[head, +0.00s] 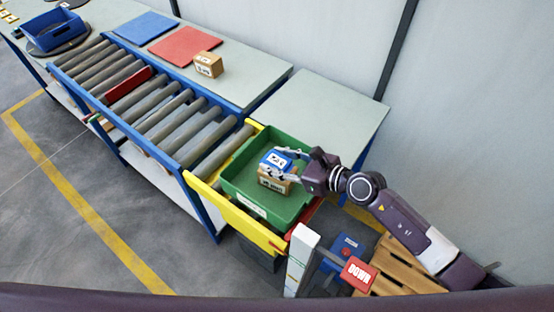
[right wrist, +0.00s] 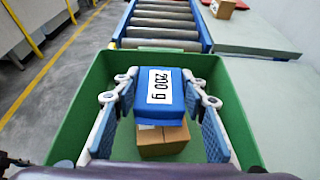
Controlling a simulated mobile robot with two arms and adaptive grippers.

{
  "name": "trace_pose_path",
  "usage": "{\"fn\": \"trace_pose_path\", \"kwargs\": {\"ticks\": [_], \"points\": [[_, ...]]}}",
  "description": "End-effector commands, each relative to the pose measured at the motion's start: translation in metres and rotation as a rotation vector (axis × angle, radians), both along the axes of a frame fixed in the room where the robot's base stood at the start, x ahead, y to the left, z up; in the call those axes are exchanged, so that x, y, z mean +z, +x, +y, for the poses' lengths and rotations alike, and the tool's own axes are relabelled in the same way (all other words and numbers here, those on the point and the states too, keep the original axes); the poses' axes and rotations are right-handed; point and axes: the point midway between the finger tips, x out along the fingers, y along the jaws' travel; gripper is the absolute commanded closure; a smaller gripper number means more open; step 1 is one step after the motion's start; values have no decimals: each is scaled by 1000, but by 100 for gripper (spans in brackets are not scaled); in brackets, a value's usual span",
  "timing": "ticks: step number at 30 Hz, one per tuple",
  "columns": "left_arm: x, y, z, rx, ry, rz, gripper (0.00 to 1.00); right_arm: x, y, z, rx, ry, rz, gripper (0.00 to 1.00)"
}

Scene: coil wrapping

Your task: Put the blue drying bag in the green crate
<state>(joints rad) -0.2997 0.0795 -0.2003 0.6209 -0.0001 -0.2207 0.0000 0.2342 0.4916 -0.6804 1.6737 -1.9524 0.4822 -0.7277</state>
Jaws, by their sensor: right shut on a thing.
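The blue drying bag (head: 270,158) has a white label, which reads "200 g" on the bag in the right wrist view (right wrist: 160,88). My right gripper (head: 280,163) is shut on it, with one finger on each side. It holds the bag over the inside of the green crate (head: 237,194). A small brown box (head: 283,186) lies in the crate, just below the bag. In the right wrist view the brown box (right wrist: 163,142) is partly hidden by the bag; I cannot tell whether they touch. My left gripper is not in view.
The green crate stands at the end of a roller conveyor (head: 165,110) with a yellow guard. A table (head: 325,112) lies behind it. Red and blue mats (head: 185,46) and another brown box (head: 208,64) are farther back. A red "DOWN" sign (head: 358,273) stands in front.

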Motion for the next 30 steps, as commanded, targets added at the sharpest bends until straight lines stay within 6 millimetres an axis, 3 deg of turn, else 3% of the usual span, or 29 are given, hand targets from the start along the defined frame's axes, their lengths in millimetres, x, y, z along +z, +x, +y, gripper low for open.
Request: {"fn": "trace_pose_path", "kwargs": {"ticks": [13,14,18,30], "points": [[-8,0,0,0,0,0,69,-10,0,0,-1,1,-1,86],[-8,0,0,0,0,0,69,-11,0,0,0,0,0,58],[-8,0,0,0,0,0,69,-11,0,0,0,0,0,43],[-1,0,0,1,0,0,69,-2,0,0,0,-1,-1,43]]}}
